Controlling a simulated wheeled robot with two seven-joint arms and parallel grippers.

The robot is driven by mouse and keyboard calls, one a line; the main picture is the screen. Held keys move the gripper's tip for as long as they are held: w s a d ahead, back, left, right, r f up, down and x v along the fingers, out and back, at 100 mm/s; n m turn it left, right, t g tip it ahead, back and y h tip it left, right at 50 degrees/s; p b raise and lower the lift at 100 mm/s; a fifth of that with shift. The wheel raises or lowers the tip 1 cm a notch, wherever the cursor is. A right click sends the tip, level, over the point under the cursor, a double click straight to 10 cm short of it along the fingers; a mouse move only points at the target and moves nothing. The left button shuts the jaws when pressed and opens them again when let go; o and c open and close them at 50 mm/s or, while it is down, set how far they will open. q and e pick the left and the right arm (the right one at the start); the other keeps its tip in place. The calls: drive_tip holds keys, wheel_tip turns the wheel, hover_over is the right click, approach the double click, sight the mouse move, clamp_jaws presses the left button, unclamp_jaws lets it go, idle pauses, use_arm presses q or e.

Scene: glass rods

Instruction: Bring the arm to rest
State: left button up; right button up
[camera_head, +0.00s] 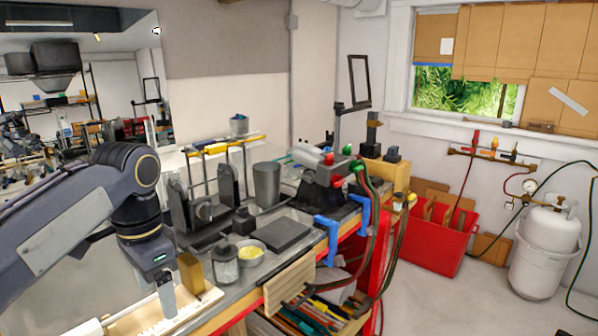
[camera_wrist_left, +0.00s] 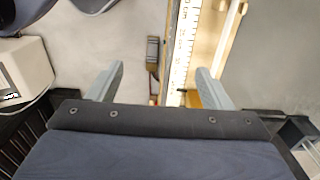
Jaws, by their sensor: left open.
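My left gripper (camera_head: 165,300) comes in from the left and points down over the near left end of the workbench. In the left wrist view its two fingers (camera_wrist_left: 158,85) stand wide apart with nothing between them held. A board with a ruler scale (camera_wrist_left: 183,45) lies below, close to the right finger. A pale rod or rail (camera_wrist_left: 232,30) runs along that board. In the head view, a pale rod-like piece (camera_head: 130,308) lies beside the gripper, partly hidden by it. My right gripper is not in view.
A brass-coloured block (camera_head: 191,272), a glass jar (camera_head: 225,264) and a bowl of yellow material (camera_head: 250,252) stand just right of the gripper. A dark flat plate (camera_head: 275,235), a grey cylinder (camera_head: 267,184) and a burner apparatus (camera_head: 325,168) stand farther along the bench.

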use_arm(q)
drive_tip(key=s+d+f+n+t+h, duration=0.1)
drive_tip(key=s+f+n+t+h, duration=0.1)
drive_tip(key=s+f+n, duration=0.3)
drive_tip(key=s+d+f+n+t+h, duration=0.1)
drive_tip(key=s+f+n+t, duration=0.2)
drive_tip(key=s+f, duration=0.8)
drive_tip(key=s+n, duration=0.2)
drive_tip(key=s, duration=0.1)
drive_tip(key=shift+s+d+t+h, duration=0.15)
drive_tip(key=shift+d+t+h, duration=0.15)
drive_tip(key=shift+h, duration=0.1)
drive_tip(key=shift+r, duration=0.1)
